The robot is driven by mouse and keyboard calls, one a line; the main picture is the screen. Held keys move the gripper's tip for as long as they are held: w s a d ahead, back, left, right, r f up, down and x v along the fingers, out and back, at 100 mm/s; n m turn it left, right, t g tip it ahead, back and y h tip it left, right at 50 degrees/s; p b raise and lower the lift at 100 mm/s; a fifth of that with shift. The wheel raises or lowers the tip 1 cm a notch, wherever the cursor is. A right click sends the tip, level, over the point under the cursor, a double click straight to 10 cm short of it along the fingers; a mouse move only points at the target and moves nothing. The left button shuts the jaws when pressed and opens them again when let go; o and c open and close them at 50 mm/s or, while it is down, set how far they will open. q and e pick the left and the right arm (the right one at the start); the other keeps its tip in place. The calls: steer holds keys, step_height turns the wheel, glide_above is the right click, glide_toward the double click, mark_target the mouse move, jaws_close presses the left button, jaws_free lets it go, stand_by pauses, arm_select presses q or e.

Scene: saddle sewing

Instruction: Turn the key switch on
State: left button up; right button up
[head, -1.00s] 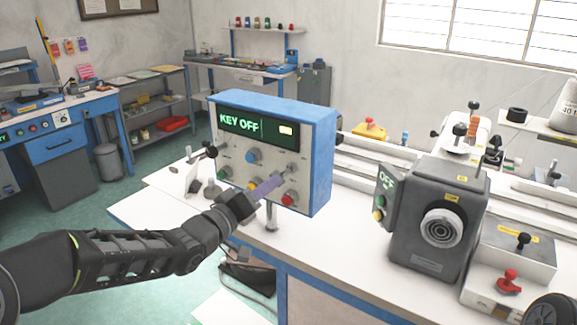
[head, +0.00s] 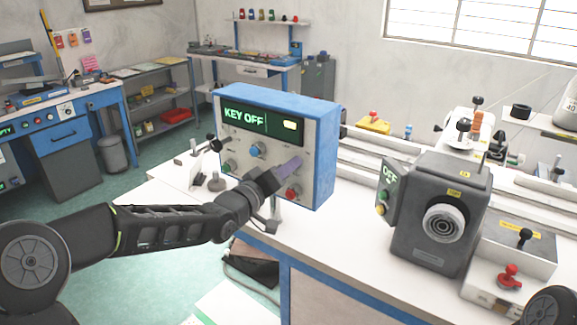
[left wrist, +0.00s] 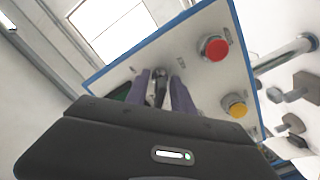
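The blue control box (head: 325,150) stands on the white bench, and its display (head: 245,117) reads "KEY OFF". My left gripper (head: 294,162) is at the right part of the box's front panel, above the red button (head: 292,193). In the left wrist view its two purple fingers (left wrist: 161,80) are apart, with a dark key switch (left wrist: 160,90) between them. Narrow gaps seem to show beside the key, so the fingers look open around it. In the head view the fingers hide the key. My right gripper is not in view.
A blue knob (head: 257,149) sits on the panel left of my gripper; a yellow button (left wrist: 235,106) is close by in the left wrist view. A dark grey machine (head: 432,215) with an "OFF" display stands to the right. The bench between is clear.

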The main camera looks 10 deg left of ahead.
arm_select(q)
steer(key=shift+w, duration=0.2)
steer(key=shift+c, duration=0.2)
steer(key=shift+d, duration=0.1)
jaws_close()
